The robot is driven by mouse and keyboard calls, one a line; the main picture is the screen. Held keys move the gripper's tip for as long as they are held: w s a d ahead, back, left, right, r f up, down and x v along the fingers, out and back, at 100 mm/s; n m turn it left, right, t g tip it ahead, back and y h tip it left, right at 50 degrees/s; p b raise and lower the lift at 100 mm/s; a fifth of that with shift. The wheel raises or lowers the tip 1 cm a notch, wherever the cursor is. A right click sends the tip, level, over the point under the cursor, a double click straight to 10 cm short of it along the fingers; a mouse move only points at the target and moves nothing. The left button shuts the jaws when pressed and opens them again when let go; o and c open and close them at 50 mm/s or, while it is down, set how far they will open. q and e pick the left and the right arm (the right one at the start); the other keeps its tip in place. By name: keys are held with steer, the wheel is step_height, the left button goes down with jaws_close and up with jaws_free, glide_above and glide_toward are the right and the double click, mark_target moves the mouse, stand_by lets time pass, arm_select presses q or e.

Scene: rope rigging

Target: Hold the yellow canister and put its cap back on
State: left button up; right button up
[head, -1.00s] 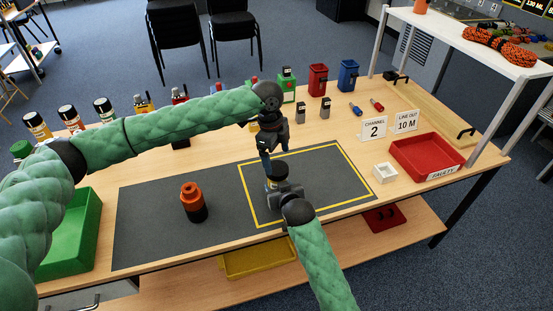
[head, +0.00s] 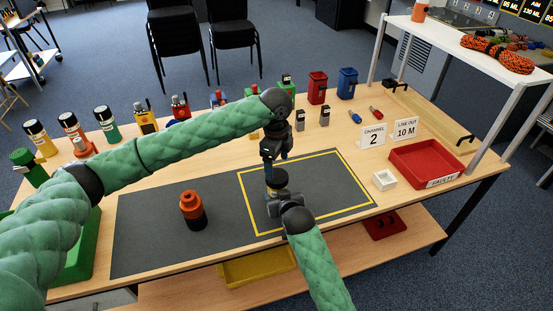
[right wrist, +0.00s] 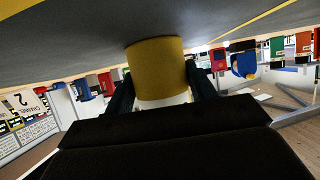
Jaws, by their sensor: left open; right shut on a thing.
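The yellow canister (right wrist: 157,70) shows in the right wrist view between the two dark fingers of my right gripper (right wrist: 160,95), which is shut on it. In the head view the canister (head: 277,186) stands upright inside the yellow outline on the dark mat, its lower part hidden by my right gripper (head: 284,198). A dark round top, which looks like the cap (head: 278,175), shows on it; I cannot tell how it is seated. My left gripper (head: 272,160) is open and points down just above the canister top, close to it.
An orange and black cylinder (head: 191,210) stands on the mat (head: 150,235) to the left. Several bottles and small containers line the back of the table. A white square dish (head: 384,180) and a red tray (head: 427,162) lie to the right. The mat between is clear.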

mark_target(277, 176)
arm_select(q)
steer(key=shift+f, duration=2.65)
steer(key=m, duration=0.5)
steer(key=shift+a+r+m, duration=0.1)
steer(key=shift+m, duration=0.2)
steer(key=m, duration=0.6)
steer(key=shift+m, duration=0.4)
steer(key=n, duration=1.2)
